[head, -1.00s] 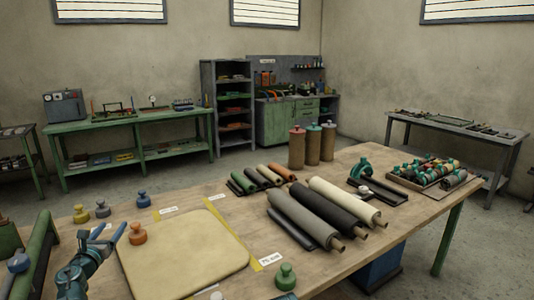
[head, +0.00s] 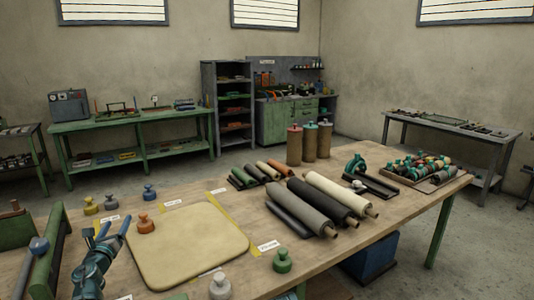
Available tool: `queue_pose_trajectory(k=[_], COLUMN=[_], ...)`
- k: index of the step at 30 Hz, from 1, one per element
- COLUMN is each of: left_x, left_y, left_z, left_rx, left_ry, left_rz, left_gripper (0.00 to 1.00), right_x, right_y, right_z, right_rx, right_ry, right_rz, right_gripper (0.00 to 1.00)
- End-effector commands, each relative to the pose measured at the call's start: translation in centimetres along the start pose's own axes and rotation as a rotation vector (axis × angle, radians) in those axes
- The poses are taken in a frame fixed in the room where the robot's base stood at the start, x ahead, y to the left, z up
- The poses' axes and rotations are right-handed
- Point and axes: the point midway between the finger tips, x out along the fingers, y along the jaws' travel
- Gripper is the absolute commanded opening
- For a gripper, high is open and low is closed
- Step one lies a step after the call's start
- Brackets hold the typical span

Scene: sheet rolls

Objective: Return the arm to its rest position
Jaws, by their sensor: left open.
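My left gripper (head: 113,230) is at the lower left of the head view, above the near left part of the wooden table (head: 300,264). Its two blue fingers are apart with nothing between them. An orange knobbed weight (head: 146,224) stands on the left edge of the tan sheet (head: 190,245), just to the right of the fingertips and apart from them. My right gripper is not in view.
Grey, black and cream rolls (head: 335,193) lie right of the sheet. A green weight (head: 282,260) and a grey-white weight (head: 220,287) stand at the near edge. A green rack (head: 45,255) is left of my gripper. Several weights stand behind it.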

Motion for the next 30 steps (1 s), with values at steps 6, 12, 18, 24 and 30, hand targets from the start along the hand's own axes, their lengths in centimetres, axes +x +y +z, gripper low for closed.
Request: queue_pose_trajectory(k=[6,12,18,24,30], left_x=[0.1,-0.6,-4.5,-12.9,-23.6], left_y=[-2.6,-5.6,-11.2,-18.8,-25.9], left_z=[0.6,-0.3,-5.5,-13.4,-18.6], left_rx=[-0.249,-0.610,-1.159,-1.598,-1.753], left_ry=[-0.039,-0.065,-0.034,0.056,0.127], left_rz=[0.091,0.234,0.525,0.969,1.438], left_gripper=[0.76,0.76,0.76,0.76,0.76], right_x=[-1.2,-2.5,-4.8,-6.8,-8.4], right_y=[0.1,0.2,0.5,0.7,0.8], right_z=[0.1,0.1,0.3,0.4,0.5], right_rx=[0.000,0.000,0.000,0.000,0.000], right_ry=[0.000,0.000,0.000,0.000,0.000], right_rz=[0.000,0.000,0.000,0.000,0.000], right_gripper=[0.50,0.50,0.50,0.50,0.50])
